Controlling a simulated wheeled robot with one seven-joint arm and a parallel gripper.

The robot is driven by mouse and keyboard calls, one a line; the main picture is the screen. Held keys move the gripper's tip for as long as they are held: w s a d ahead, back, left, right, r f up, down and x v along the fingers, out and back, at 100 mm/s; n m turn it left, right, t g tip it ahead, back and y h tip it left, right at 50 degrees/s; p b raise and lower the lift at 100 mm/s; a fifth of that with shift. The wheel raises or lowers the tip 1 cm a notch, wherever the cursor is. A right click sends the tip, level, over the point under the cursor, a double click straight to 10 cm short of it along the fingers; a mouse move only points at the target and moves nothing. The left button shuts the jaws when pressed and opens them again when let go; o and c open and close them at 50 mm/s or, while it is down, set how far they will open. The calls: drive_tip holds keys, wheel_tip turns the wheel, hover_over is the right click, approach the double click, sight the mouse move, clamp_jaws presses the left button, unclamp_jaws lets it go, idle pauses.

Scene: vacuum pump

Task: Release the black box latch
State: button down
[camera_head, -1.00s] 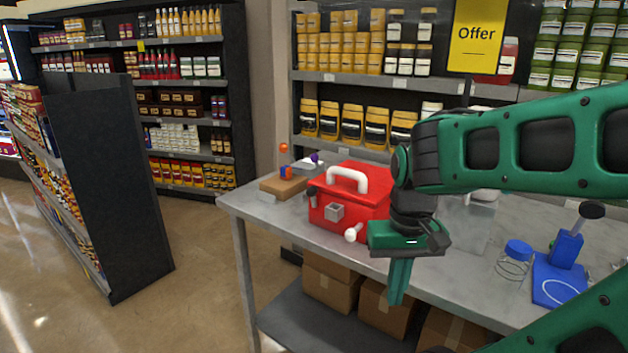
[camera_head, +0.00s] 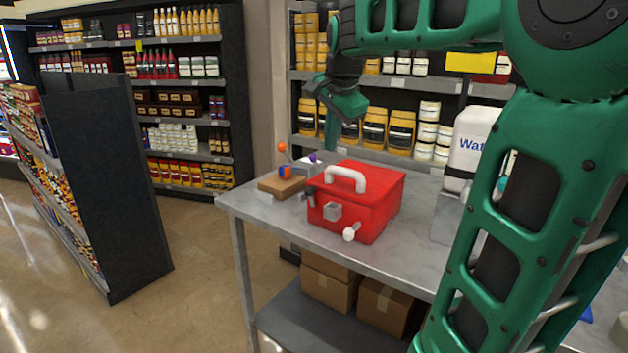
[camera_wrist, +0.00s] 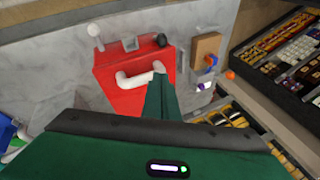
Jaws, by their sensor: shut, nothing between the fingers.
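A red box (camera_head: 374,213) with a white handle (camera_head: 346,177) stands on the grey table. Its front has a grey block (camera_head: 332,211), a black latch knob (camera_head: 311,191) at the left and a white knob (camera_head: 349,234) at the right. In the wrist view the red box (camera_wrist: 113,67), black knob (camera_wrist: 163,40) and white knob (camera_wrist: 94,30) also show. My gripper (camera_head: 331,142) is shut and empty, pointing down above and behind the box, apart from it. In the wrist view its fingers (camera_wrist: 160,92) overlap the handle's end.
A wooden block (camera_head: 281,186) with orange, blue and purple parts lies left of the box. A white water container (camera_head: 473,140) stands to the right on the table (camera_head: 420,244). Stocked shelves stand behind. Cardboard boxes (camera_head: 329,283) sit below.

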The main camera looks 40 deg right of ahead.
drive_tip(key=shift+f, duration=0.1)
hover_over(311, 197)
drive_tip(key=s+d, duration=0.1)
drive_tip(key=s, duration=0.1)
drive_tip(key=f, duration=1.1)
drive_tip(key=shift+w+d, duration=0.15)
drive_tip(key=shift+d, duration=0.05)
drive_tip(key=shift+w+a+f, duration=0.15)
drive_tip(key=shift+a+f, duration=0.15)
drive_tip(key=shift+f, duration=0.1)
